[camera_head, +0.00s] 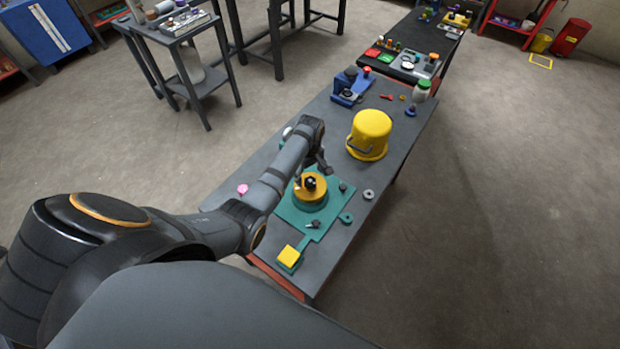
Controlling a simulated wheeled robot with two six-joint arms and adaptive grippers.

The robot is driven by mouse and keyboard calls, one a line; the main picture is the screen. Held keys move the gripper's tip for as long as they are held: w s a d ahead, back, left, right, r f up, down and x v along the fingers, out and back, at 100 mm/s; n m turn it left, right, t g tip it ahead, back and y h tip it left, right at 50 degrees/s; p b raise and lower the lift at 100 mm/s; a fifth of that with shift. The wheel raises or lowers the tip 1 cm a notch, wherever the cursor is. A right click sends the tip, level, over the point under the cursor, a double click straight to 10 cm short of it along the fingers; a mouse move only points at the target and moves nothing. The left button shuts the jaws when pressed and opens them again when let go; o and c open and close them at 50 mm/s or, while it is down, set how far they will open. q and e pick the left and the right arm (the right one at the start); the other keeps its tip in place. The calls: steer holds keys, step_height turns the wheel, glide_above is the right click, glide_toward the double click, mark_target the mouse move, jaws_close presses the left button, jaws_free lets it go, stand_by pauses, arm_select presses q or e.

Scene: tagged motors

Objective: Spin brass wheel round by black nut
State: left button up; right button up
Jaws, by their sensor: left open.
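The brass wheel (308,199) sits on a green base plate (328,218) on the grey workbench. The black nut (311,183) stands on top of the wheel. My left arm comes in from the left, and my left gripper (322,172) is just behind the nut, pointing down beside the wheel. Its fingers are small in the picture and partly hidden by the wrist, but the jaws are open. I cannot tell whether a finger touches the nut. My right gripper is not in view.
A yellow bucket (370,132) stands behind the plate. A yellow block (289,256) is at the plate's near end, and a metal ring (368,194) lies to the right. A pink item (242,189) lies left of my forearm. A blue device (350,86) stands farther back.

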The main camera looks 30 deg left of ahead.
arm_select(q)
steer(key=shift+r, duration=2.45)
